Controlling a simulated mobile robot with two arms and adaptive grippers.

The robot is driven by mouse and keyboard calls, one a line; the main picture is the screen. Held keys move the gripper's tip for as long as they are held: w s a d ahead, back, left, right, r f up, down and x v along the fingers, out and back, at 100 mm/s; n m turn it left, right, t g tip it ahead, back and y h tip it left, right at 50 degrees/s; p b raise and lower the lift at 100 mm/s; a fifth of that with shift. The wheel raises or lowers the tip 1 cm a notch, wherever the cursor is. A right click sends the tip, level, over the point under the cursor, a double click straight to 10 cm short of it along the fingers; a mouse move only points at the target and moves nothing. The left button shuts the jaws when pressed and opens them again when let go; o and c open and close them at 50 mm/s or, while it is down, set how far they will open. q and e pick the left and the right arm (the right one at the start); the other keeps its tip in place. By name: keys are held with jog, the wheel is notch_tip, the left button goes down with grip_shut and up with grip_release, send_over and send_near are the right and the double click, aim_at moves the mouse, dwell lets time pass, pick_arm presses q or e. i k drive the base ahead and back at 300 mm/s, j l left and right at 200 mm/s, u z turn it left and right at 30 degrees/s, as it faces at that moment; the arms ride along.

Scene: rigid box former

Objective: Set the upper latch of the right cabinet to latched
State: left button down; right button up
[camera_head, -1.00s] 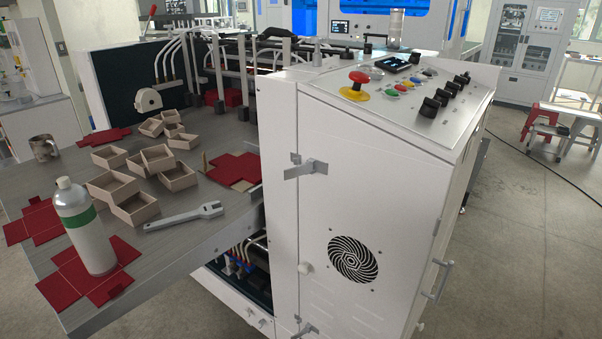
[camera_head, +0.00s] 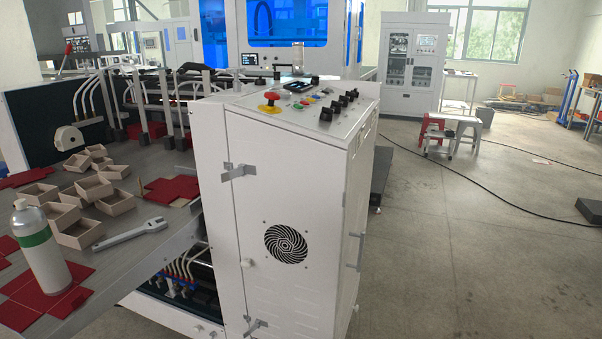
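The right cabinet (camera_head: 290,200) is a white upright box with a closed front door and a round black fan grille (camera_head: 286,244). Its upper latch (camera_head: 238,171) is a grey metal piece at the door's upper left edge, with its lever lying roughly sideways. Whether it is engaged cannot be told from here. A similar lower latch (camera_head: 255,327) sits near the bottom of the same edge. Neither of my grippers is in view.
The sloped panel (camera_head: 300,103) on top carries a red emergency button and several black knobs. Left is a table (camera_head: 150,262) with small boxes, red blanks, a wrench (camera_head: 130,234) and a bottle (camera_head: 42,250). The floor (camera_head: 450,270) at right is largely clear.

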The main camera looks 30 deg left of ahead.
aim_at(238, 171)
jog(key=j+z, duration=0.1)
jog(key=j, duration=0.25)
jog(key=k+j+z, duration=0.1)
jog(key=j, duration=0.3)
jog(key=k+j+z, duration=0.15)
jog(key=j, duration=0.2)
jog(key=k+j+z, duration=0.1)
jog(key=j, duration=0.25)
jog(key=k+j+z, duration=0.1)
jog(key=j, duration=0.25)
